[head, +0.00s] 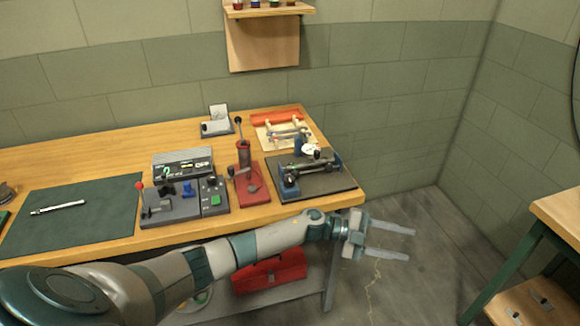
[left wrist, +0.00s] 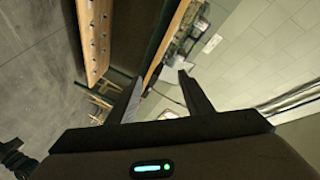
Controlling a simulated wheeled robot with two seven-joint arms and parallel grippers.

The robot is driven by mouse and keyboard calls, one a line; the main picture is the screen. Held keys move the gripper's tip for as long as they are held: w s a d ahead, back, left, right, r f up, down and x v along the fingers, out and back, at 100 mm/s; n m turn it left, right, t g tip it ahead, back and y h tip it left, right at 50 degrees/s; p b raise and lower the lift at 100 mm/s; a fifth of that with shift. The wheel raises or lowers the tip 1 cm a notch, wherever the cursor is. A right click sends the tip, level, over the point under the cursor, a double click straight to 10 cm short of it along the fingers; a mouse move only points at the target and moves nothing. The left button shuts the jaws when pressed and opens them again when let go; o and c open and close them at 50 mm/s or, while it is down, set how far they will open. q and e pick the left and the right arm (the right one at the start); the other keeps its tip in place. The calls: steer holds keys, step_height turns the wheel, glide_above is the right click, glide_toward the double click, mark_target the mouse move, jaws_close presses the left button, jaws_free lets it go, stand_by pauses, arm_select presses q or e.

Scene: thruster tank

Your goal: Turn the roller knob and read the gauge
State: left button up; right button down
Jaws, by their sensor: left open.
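A roller device with blue end blocks and a dark roller (head: 312,168) stands on a dark base plate (head: 335,185) at the right end of the workbench. A small round white face (head: 311,149), which looks like the gauge, sits at its back; its reading is too small to tell. I cannot make out clearly which part is the roller knob. My left gripper (head: 410,244) is open and empty, off the bench's right front corner, over the floor and apart from the device. Its two spread fingers also show in the left wrist view (left wrist: 161,77). My right gripper is not in view.
Left of the device stand a red lever unit (head: 252,187) and a grey control box (head: 180,207) with a red-tipped lever. A red toolbox (head: 270,272) sits on the shelf below. Another wooden table (head: 560,215) stands at right, with open floor between.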

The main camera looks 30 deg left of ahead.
arm_select(q)
step_height(320, 180, up, 6)
steer(key=a+m+g+y+p, duration=0.2)
steer(key=m+g, duration=0.2)
step_height(320, 180, up, 19)
steer(key=g+y+p, duration=0.2)
steer(key=y+p, duration=0.4)
steer(key=y, duration=0.8)
glide_above(289, 178)
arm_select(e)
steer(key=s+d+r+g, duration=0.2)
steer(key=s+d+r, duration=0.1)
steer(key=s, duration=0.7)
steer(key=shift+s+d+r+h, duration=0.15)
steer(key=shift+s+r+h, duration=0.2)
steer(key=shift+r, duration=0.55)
arm_select(q)
steer(key=shift+f, duration=0.1)
step_height(289, 178, down, 16)
steer(key=p, duration=0.7)
steer(key=shift+d, duration=0.1)
steer(key=shift+f, duration=0.65)
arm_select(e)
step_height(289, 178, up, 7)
